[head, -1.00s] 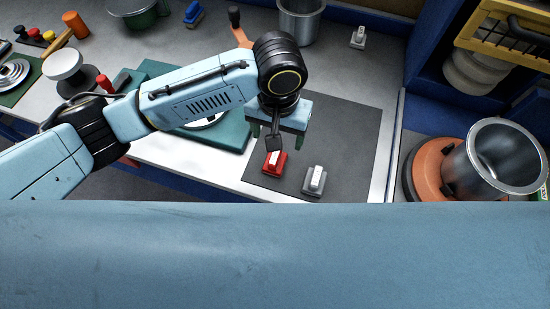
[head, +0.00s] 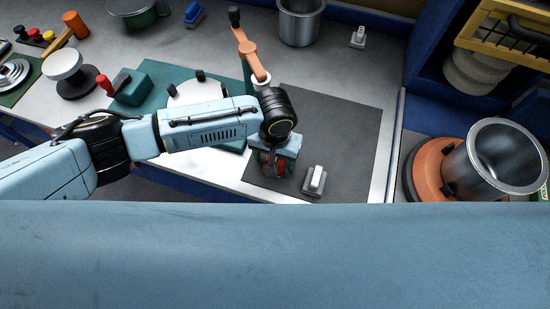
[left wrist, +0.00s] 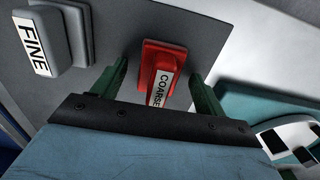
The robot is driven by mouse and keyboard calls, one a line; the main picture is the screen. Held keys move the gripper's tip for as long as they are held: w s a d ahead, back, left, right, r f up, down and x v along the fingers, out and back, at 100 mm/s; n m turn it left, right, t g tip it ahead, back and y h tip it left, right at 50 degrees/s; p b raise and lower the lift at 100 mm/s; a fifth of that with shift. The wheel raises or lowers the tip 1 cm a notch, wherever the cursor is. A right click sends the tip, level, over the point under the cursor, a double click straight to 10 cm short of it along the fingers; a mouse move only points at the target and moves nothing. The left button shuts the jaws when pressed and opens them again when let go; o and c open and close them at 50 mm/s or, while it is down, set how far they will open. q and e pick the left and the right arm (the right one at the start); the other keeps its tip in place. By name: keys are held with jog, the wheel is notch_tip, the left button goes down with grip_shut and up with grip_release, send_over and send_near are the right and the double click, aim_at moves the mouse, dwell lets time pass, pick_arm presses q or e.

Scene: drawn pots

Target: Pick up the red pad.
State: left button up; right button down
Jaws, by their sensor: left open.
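The red pad (left wrist: 161,68) with a white label reading COARSE lies on the dark grey mat (head: 345,125). In the head view my left gripper (head: 272,168) is right over it and hides most of it; only bits of red show. In the left wrist view my left gripper (left wrist: 155,88) is open, with one green finger on each side of the red pad. A gap shows on each side of it. I cannot tell how far down the fingertips reach. My right gripper is not in view.
A grey pad (head: 314,181) labelled FINE lies close to the right of the gripper; it also shows in the left wrist view (left wrist: 52,38). A teal base with an orange lever (head: 249,52) stands behind my arm. A metal pot (head: 300,22) stands at the back. The mat's right part is clear.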

pick_arm(q)
jog(key=c, duration=1.1)
notch_tip(320, 180, up, 10)
jog(key=shift+r, duration=0.1)
